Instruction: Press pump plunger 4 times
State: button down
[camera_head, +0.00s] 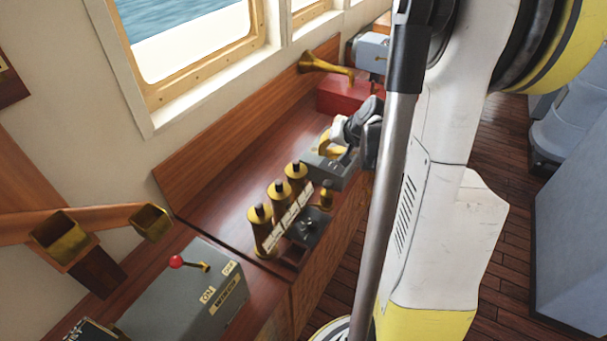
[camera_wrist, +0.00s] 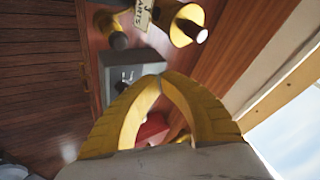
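No part is clearly marked as the pump plunger, so I cannot tell which one it is. My gripper (camera_head: 326,152) is low over a grey box (camera_head: 345,180) on the wooden console. In the wrist view its yellow fingers (camera_wrist: 160,78) meet at the tips, with nothing visible between them. The same grey box (camera_wrist: 112,72) lies beyond the fingertips and is partly hidden by them. I cannot tell whether the fingers touch it. A small brass post (camera_head: 326,194) with a dark top stands just in front of the box; a similar post (camera_wrist: 115,38) shows in the wrist view.
Three brass cylinders (camera_head: 278,189) with labels stand left of the grey box. A red box (camera_head: 340,97) and a brass horn (camera_head: 318,63) are behind my gripper. A larger grey box (camera_head: 188,298) with a red-knobbed lever is at front left. Window frames border the console.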

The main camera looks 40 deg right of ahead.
aim_at(326, 181)
jog(key=shift+s+d, duration=0.1)
jog(key=shift+d, duration=0.15)
jog(key=shift+f, duration=0.1)
notch_tip(326, 181, down, 9)
jog(key=b, duration=0.7)
jog(key=shift+a, duration=0.1)
dwell(1.2)
jog(key=shift+f+b, duration=0.25)
jog(key=shift+b, duration=0.25)
jog(key=shift+f+b, duration=1.45)
jog(key=shift+f, duration=0.1)
dwell(1.1)
jog(key=shift+r, duration=0.15)
jog(key=shift+r+p, duration=1.45)
jog(key=shift+r, duration=0.4)
